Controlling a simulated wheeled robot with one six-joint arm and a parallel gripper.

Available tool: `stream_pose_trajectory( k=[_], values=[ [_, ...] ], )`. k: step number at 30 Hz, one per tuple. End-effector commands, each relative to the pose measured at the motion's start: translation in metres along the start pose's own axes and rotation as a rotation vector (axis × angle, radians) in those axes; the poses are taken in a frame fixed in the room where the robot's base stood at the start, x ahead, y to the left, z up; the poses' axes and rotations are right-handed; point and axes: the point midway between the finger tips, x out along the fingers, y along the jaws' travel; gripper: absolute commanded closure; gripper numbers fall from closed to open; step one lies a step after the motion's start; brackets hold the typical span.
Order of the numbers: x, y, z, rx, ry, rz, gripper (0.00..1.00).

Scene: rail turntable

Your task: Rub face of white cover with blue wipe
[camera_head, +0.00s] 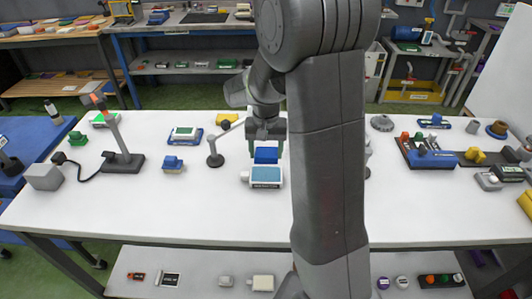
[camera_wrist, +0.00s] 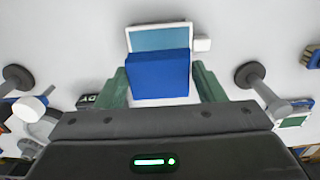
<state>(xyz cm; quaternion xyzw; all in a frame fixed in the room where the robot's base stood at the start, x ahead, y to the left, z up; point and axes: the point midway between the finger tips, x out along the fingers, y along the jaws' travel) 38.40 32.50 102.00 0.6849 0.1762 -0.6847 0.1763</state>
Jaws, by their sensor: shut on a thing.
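The blue wipe (camera_head: 266,155) is a blue block held between the green fingers of my gripper (camera_head: 267,140). In the wrist view the wipe (camera_wrist: 158,75) fills the space between both fingers. The white cover (camera_head: 267,184) is a white-rimmed block with a teal face, lying on the white table just in front of the wipe. In the wrist view the cover (camera_wrist: 160,27) shows behind the wipe, which hides its lower part. A small white knob sits at its side. I cannot tell whether the wipe touches the cover's face.
A grey stand (camera_head: 215,158) is close on the left; another is partly hidden by my arm on the right. The table in front of the cover is clear.

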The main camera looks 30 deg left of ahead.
Motion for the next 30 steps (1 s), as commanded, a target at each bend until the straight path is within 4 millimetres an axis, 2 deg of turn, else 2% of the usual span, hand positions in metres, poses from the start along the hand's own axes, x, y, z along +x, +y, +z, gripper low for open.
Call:
stream_pose_trajectory(
  k=[13, 30],
  values=[
    [0.008, 0.0, 0.0, 0.0, 0.0, 0.0, 0.56],
    [0.06, 0.0, 0.0, 0.0, -0.001, 0.001, 0.56]
  ],
)
